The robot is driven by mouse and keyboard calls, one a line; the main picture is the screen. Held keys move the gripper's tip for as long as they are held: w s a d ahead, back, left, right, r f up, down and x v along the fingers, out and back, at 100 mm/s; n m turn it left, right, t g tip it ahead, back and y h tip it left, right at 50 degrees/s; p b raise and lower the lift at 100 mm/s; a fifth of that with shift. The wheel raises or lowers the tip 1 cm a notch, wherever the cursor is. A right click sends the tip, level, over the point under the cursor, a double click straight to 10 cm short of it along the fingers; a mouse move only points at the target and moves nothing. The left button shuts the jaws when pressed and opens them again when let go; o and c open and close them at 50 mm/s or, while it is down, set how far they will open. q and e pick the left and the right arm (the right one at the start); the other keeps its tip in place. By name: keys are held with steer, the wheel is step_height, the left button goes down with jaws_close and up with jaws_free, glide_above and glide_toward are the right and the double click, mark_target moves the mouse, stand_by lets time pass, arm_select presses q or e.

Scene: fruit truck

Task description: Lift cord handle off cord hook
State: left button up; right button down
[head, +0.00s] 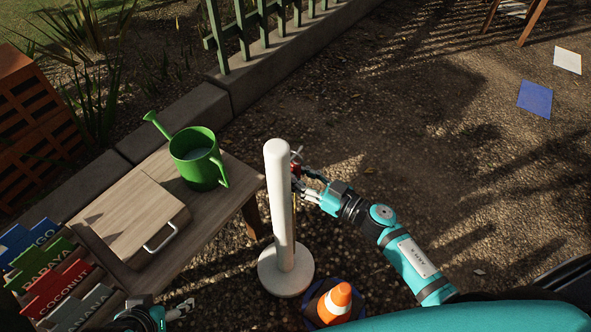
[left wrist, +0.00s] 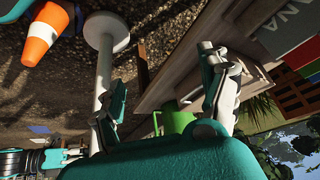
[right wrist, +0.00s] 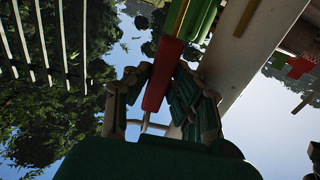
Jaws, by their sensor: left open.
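The red cord handle (head: 296,171) is beside the upper part of the white post (head: 281,210), partly hidden. In the right wrist view the red handle (right wrist: 160,75) lies between the fingers of my right gripper (right wrist: 157,80), which look shut on it. My right gripper (head: 308,184) also shows beside the post in the head view. A yellow cord (right wrist: 178,15) runs from the handle's end. My left gripper (left wrist: 165,88) is open and empty, low by the table's front.
An orange cone (head: 337,302) stands by the post's round base (head: 286,280). The gravel at right is mostly free.

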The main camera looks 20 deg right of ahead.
arm_select(q)
steer(key=shift+s+a+g+p, duration=0.3)
steer(key=shift+s+g+p, duration=0.2)
steer(key=shift+s, duration=0.45)
steer(key=shift+s+a+g+p, duration=0.3)
steer(key=shift+s+g, duration=0.2)
steer(key=shift+s, duration=0.45)
arm_select(e)
steer(key=shift+r, duration=0.55)
arm_select(q)
steer(key=shift+r, duration=0.1)
arm_select(e)
steer(key=shift+w+d, duration=0.1)
steer(key=shift+d, duration=0.05)
arm_select(q)
steer(key=shift+f, duration=0.25)
arm_select(e)
steer(key=w+d, duration=0.6)
steer(key=d, duration=0.2)
steer(key=shift+w+d+r, duration=0.3)
steer(key=shift+w+r, duration=0.05)
stand_by(0.3)
steer(key=shift+a, duration=0.1)
